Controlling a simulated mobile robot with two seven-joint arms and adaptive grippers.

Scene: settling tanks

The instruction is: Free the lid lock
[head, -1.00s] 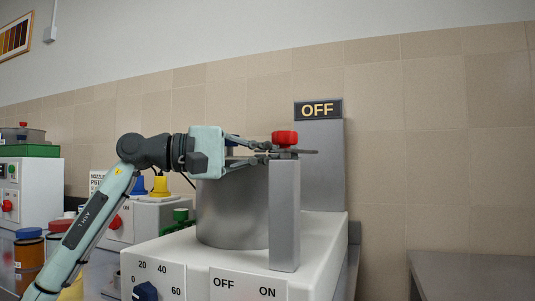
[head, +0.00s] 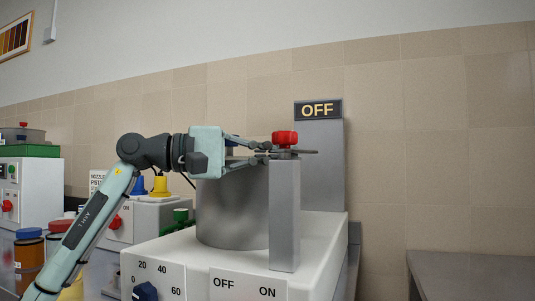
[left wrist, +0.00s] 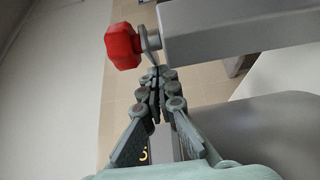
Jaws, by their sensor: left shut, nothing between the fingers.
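The lid lock shows as a red knob (head: 285,138) on a thin dark lever (head: 300,151) at the top of a grey post (head: 285,215). The post stands in front of a grey cylindrical tank (head: 232,215) on a white machine. My left gripper (head: 268,150) is shut and empty, its fingertips just left of the lever by the post top. In the left wrist view the closed fingertips (left wrist: 157,74) are close to the lever, below the red knob (left wrist: 123,46); I cannot tell whether they touch. My right gripper is not in view.
The white machine (head: 200,250) has a blue dial (head: 146,291) and an OFF/ON panel (head: 248,285) on its front. Another machine and jars stand at left. A grey bench (head: 470,268) is at right.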

